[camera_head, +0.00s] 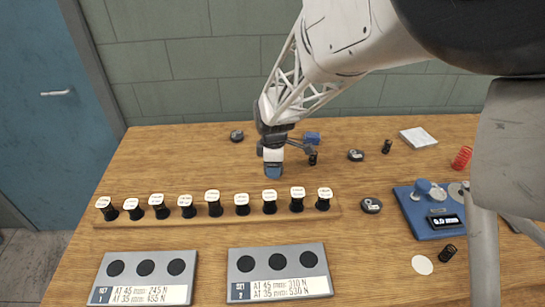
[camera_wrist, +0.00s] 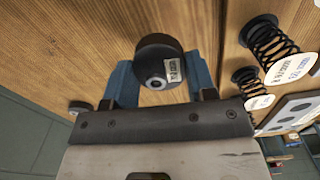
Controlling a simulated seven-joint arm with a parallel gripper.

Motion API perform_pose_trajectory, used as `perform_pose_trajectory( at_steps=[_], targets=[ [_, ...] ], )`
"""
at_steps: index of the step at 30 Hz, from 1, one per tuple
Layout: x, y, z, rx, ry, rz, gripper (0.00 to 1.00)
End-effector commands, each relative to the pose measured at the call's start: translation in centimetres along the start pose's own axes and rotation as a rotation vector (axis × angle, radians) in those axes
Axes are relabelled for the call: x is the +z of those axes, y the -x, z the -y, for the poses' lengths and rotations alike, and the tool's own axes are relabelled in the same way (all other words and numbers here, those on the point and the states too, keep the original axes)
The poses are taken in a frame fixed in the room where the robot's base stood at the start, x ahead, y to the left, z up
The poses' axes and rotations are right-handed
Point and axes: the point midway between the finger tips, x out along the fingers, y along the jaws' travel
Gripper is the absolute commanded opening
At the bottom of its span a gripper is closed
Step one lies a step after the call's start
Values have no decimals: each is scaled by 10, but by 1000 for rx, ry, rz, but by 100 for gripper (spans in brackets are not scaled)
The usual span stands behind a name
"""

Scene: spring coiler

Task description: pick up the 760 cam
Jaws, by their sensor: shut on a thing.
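The cam (camera_wrist: 157,58) is a dark round disc with a pale hub and a small white label. The label is too small to read surely. In the wrist view it sits between the two blue fingers of my gripper (camera_wrist: 160,70), which is shut on it. In the head view my gripper (camera_head: 273,170) points down low over the wooden table, behind the row of springs. The cam is hidden there by the fingers. I cannot tell whether it still touches the table.
A wooden rack (camera_head: 220,218) of labelled springs stands in front of my gripper, with two set trays (camera_head: 146,278) (camera_head: 279,273) nearer. Other dark discs (camera_head: 237,135) (camera_head: 356,155) (camera_head: 371,205) lie around. A blue device (camera_head: 430,209) and red spring (camera_head: 462,158) are right.

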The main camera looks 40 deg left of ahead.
Motion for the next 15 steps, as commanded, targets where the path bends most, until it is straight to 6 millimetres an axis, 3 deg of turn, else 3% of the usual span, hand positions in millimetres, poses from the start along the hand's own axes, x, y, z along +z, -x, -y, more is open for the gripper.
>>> perform_pose_trajectory(
  at_steps=[6, 15],
  targets=[
    [4, 2, 15, 1, 0, 0, 18],
    [6, 3, 20, 1, 0, 0, 18]
  ],
)
